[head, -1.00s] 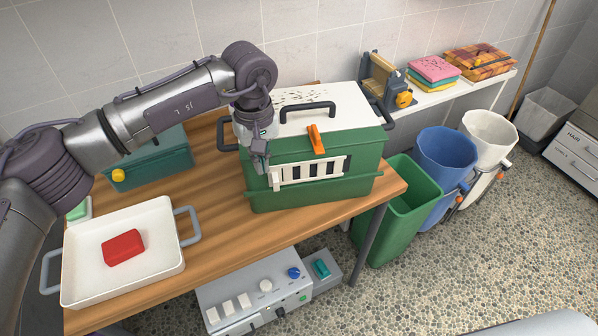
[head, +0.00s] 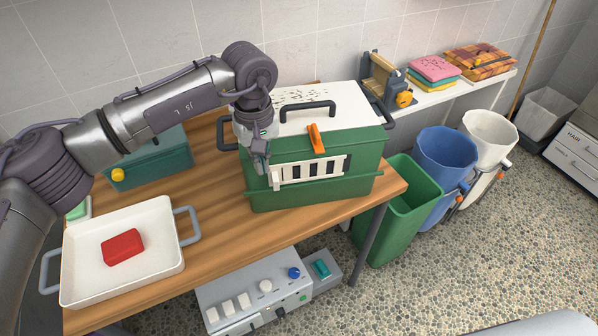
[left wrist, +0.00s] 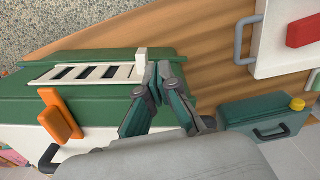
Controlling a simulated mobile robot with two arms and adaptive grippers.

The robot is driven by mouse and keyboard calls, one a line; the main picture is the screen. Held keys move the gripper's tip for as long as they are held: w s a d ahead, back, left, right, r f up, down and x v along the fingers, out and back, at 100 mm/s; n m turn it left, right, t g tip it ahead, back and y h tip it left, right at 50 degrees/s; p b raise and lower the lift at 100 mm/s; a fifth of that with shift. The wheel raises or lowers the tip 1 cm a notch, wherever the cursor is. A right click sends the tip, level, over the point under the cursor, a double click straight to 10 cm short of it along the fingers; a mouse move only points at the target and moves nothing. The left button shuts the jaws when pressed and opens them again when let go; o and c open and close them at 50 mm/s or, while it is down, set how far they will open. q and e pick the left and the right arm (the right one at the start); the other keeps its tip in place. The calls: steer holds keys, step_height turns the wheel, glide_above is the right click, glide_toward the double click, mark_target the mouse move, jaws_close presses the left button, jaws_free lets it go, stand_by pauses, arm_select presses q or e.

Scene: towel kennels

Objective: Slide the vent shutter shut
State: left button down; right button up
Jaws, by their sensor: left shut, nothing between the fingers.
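The green kennel box (head: 352,149) with a white top stands on the wooden table. Its front has a white slotted vent shutter (head: 315,170), which also shows in the left wrist view (left wrist: 85,73). Several dark slots are open between its white bars. A white upright tab (left wrist: 140,61) stands at the shutter's end, the left end in the head view. My left gripper (left wrist: 161,70) is shut and empty, its fingertips right beside the tab on its outer side. I cannot tell whether they touch it. My right gripper is not in view.
An orange latch (head: 316,138) sits above the shutter, and a black handle (head: 307,109) is on the lid. A white tray (head: 75,285) with a red block and a teal case (head: 160,168) are on the left. Bins stand off the table's right end.

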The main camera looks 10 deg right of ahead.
mark_target(275, 179)
arm_select(q)
step_height(275, 179, down, 5)
steer(key=b, duration=0.4)
steer(key=shift+r, duration=0.1)
stand_by(0.5)
steer(key=shift+d, duration=0.15)
steer(key=shift+d+b, duration=0.7)
steer(key=shift+d, duration=0.3)
steer(key=shift+d+r, duration=0.1)
step_height(275, 179, up, 8)
steer(key=a+p, duration=0.1)
steer(key=p, duration=0.2)
stand_by(0.4)
